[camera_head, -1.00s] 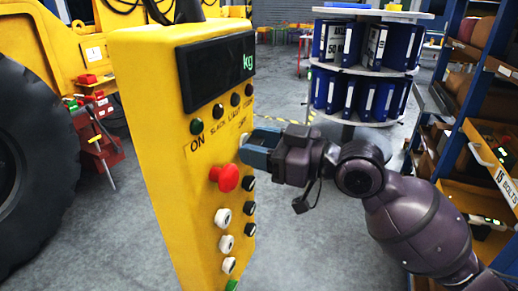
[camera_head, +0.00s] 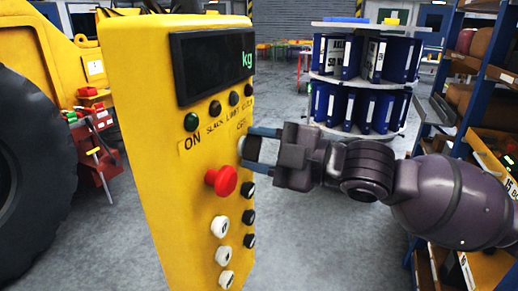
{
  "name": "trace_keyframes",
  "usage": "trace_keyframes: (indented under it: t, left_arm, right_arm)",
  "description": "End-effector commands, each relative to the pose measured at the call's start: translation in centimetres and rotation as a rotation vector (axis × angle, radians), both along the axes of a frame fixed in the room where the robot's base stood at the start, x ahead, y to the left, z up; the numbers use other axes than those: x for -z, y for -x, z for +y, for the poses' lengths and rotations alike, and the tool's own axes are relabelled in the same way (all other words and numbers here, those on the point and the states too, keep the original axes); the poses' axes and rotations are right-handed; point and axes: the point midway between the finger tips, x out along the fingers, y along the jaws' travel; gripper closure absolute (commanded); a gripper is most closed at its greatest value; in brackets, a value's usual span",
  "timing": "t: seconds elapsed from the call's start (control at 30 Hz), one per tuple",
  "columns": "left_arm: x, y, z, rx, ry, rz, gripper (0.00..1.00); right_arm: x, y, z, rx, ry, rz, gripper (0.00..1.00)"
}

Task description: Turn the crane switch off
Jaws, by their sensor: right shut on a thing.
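The yellow control box (camera_head: 150,200) stands upright at left centre, with a dark display reading "kg". On its front are the "ON" lettering and a partly covered, small label to its right. The crane switch, a pale round knob (camera_head: 243,147), shows at the right edge of the panel, mostly hidden by my gripper. My right gripper (camera_head: 251,148) comes in from the right and is shut on this switch, one finger above and one below. The knob's pointing direction cannot be made out. My left gripper is not in view.
A red mushroom button (camera_head: 221,181) sits just below left of my right gripper, with white buttons (camera_head: 222,224) and black buttons (camera_head: 249,216) below. A round binder carousel (camera_head: 362,75) stands behind. Shelving (camera_head: 480,90) is at right, a large tyre (camera_head: 30,170) at left.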

Motion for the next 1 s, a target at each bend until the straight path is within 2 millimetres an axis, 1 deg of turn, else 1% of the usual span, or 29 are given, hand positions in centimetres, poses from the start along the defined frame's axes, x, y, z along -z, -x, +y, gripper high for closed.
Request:
trace_keyframes:
  t: [0.2,0.5,0.73,1.0]
  left_arm:
    - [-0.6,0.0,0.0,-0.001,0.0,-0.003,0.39]
    - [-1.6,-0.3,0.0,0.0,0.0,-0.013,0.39]
    - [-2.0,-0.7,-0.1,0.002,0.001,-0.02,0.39]
    - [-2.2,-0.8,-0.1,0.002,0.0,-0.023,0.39]
  right_arm:
    - [-0.2,0.0,0.0,0.0,0.078,-0.184,0.79]
    - [-0.1,0.0,0.0,0.0,0.158,-0.377,0.79]
    - [0.0,0.0,0.0,0.0,0.19,-0.46,0.79]
    - [0.0,0.0,0.0,-0.001,0.205,-0.492,0.79]
